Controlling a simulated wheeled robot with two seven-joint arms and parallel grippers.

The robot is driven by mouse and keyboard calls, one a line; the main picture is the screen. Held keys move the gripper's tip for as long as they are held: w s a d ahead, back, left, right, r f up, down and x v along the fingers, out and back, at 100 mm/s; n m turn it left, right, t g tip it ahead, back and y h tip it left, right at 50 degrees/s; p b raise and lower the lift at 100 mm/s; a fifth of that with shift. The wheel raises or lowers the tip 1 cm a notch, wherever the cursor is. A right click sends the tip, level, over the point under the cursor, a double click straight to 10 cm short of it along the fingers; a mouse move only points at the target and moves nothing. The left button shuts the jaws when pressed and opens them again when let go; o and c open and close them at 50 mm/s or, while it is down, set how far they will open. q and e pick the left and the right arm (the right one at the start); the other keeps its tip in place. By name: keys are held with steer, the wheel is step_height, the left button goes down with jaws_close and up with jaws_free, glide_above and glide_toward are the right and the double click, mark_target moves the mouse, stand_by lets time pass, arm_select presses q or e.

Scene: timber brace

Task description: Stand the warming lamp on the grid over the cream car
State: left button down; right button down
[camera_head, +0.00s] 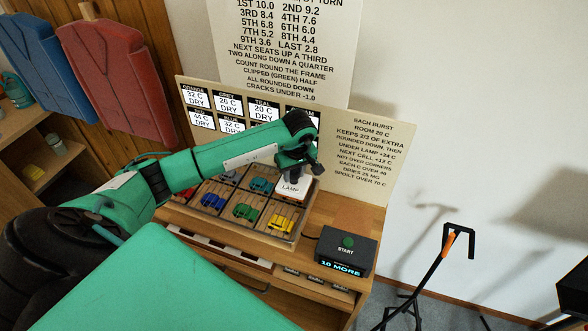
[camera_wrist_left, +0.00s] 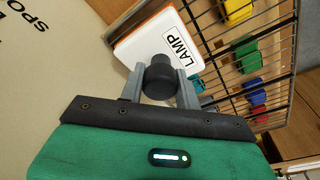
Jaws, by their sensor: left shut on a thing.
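The warming lamp (camera_head: 292,187) is a white block marked LAMP with an orange lower edge and a black knob. It also shows in the left wrist view (camera_wrist_left: 160,45). My left gripper (camera_head: 304,164) is shut on the knob, with one finger on each side of it in the left wrist view (camera_wrist_left: 161,82). The lamp is at the far right corner of the wire grid (camera_wrist_left: 215,55). I cannot tell whether it touches the grid. No cream car shows; the lamp and gripper cover that corner cell. My right gripper is not in view.
Under the grid are a yellow car (camera_head: 281,225), a green car (camera_head: 245,212), a blue car (camera_head: 213,201) and a teal car (camera_head: 261,184). A START box (camera_head: 346,250) reading 10 MORE stands at the right. A sign board (camera_head: 365,150) rises behind the grid.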

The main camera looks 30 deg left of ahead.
mark_target(297, 186)
arm_select(q)
steer(key=shift+f, duration=0.1)
steer(key=c, duration=1)
jaws_free()
steer(key=shift+r, duration=0.3)
steer(key=r+b, duration=0.1)
steer(key=r, duration=0.2)
steer(key=d+r+b, duration=0.1)
steer(key=r, duration=0.2)
steer(key=r+b, duration=0.1)
steer(key=r, duration=0.3)
steer(key=shift+s+d+r, duration=0.1)
steer(key=shift+s+d, duration=0.1)
steer(key=shift+s, duration=0.2)
steer(key=shift+s+d+r, duration=0.1)
steer(key=shift+r, duration=0.55)
